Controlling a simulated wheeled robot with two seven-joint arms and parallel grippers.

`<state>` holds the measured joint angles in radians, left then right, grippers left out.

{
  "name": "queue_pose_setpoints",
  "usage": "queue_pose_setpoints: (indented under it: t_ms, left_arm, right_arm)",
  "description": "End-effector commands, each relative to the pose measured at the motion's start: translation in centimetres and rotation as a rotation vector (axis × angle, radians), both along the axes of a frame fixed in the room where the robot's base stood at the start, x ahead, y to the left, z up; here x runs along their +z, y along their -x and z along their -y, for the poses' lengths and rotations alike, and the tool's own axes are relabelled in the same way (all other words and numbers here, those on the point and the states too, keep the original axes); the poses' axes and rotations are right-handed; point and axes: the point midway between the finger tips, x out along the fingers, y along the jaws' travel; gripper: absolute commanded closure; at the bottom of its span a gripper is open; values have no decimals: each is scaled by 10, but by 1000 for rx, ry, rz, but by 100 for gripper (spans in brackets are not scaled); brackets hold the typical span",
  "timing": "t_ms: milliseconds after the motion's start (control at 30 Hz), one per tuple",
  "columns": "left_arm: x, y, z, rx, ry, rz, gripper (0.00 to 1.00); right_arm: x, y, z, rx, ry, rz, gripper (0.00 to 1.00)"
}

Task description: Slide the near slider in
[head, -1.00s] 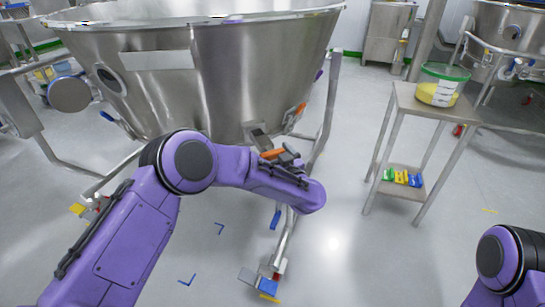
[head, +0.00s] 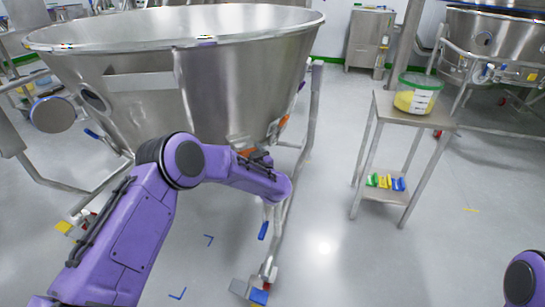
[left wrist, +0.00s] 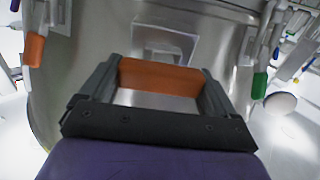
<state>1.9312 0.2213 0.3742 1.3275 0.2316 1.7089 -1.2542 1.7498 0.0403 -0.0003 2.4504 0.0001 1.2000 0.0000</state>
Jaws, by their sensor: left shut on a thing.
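The near slider's orange handle (left wrist: 160,76) lies between the two dark fingers of my left gripper (left wrist: 155,88) in the left wrist view. The gripper is shut on it, close against the steel wall of the big cone-shaped vessel (head: 215,85). In the head view my left gripper (head: 258,157) is low on the vessel's near right side, and only a bit of the orange handle (head: 246,152) shows beside it. My purple forearm hides part of the area. How deep the slider sits cannot be told. My right gripper is out of view.
Another orange handle (head: 283,121) sits farther round the vessel. A green handle (left wrist: 259,86) hangs at the right in the wrist view. The vessel's frame leg (head: 300,150) stands close right of my gripper. A steel table (head: 440,118) with a tub (head: 415,98) stands right; floor between is clear.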

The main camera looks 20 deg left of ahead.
Motion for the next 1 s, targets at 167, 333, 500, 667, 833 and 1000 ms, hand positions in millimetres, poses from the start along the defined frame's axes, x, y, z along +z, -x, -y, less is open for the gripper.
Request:
queue_pose_setpoints:
  t_ms: [167,333,500,667,833,1000]
  left_arm:
    - [2,0,-10,6,-1,3,65]
    - [3,0,-11,7,-3,5,7]
    - [2,0,-9,6,-3,3,0]
    - [2,4,0,3,-2,1,0]
    - [5,26,30,-1,-3,1,0]
    - [4,51,58,3,-4,2,0]
  right_arm:
    - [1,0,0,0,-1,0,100]
    - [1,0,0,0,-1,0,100]
    - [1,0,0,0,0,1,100]
    - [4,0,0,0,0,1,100]
    - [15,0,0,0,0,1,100]
    - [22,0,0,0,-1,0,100]
